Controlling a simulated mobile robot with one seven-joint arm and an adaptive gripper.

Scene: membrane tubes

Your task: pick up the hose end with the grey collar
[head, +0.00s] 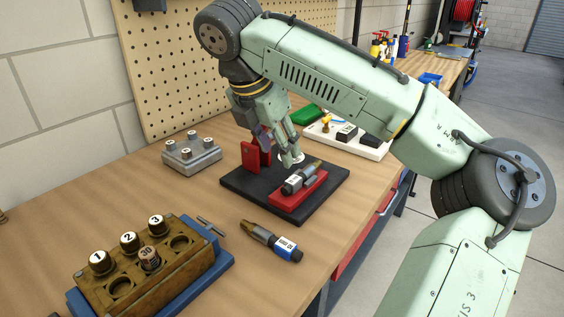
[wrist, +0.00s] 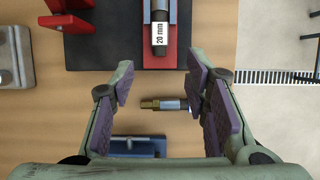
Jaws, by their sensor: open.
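The hose end with the grey collar (head: 300,179) lies in a red cradle (head: 298,197) on a black base plate (head: 240,184). It has a white label and a dark tip. In the wrist view it shows at the top edge (wrist: 159,34), labelled 20 mm and partly cut off. My gripper (head: 277,158) is open and empty above the black plate, close to this hose end in the head view. In the wrist view my gripper (wrist: 160,97) has its fingers wide apart, with the hose end beyond them. Whether a finger touches anything there I cannot tell.
Another hose end (head: 271,242) with a brass tip and blue collar lies on the bench. A brown block (head: 165,272) with numbered caps stands on a blue tray at front left. A grey block (head: 191,152) and white tray (head: 365,147) stand farther back.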

